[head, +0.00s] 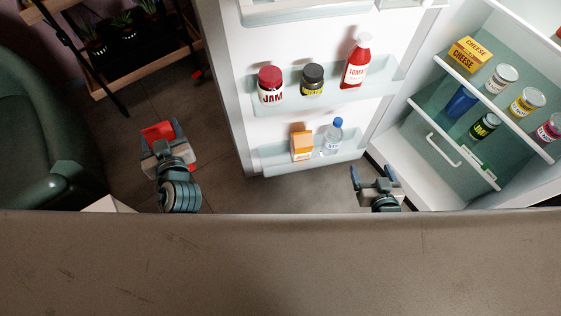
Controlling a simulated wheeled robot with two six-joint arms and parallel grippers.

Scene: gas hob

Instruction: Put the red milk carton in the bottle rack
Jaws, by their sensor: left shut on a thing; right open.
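My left gripper (161,134) is shut on the red milk carton (157,131), left of the open fridge door. The gripper and arm partly hide the carton. The lower door rack (275,160), with a water bottle (332,137) and an orange carton (302,146) in it, looks like the bottle rack. There is bare room at its left end and right end. The held carton is well to the left of this rack and apart from it. My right gripper (371,174) is open and empty, just right of the lower rack, in front of the fridge opening.
The upper door rack (331,99) holds a jam jar (270,85), a dark jar (312,80) and a ketchup bottle (356,62). The door's left edge (226,90) stands between the carton and racks. A green armchair (45,140) is at left.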

